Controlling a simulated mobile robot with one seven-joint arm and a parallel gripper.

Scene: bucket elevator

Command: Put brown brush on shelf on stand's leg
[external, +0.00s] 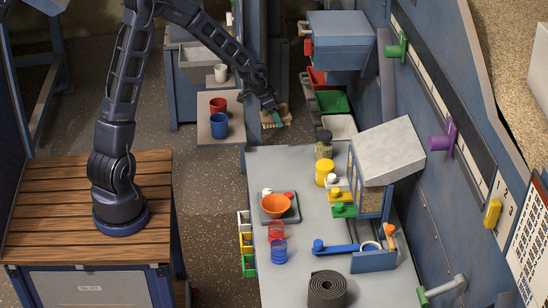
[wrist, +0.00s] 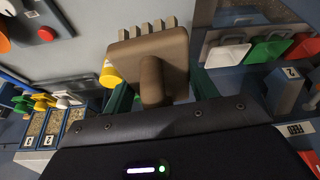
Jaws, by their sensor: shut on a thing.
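The brown brush (wrist: 151,62) is between the green fingers of my gripper (wrist: 160,92) in the wrist view, with its handle toward the palm and its blocky bristles at the far end. In the external view the brush (external: 267,120) shows small and tan at the end of my gripper (external: 277,117), held in the air. I cannot tell the exact height gap between brush and shelf.
Red, green and white bins (external: 333,102) stand right of my gripper. A white cup (external: 221,72) is behind the mugs. Open floor lies left of the table.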

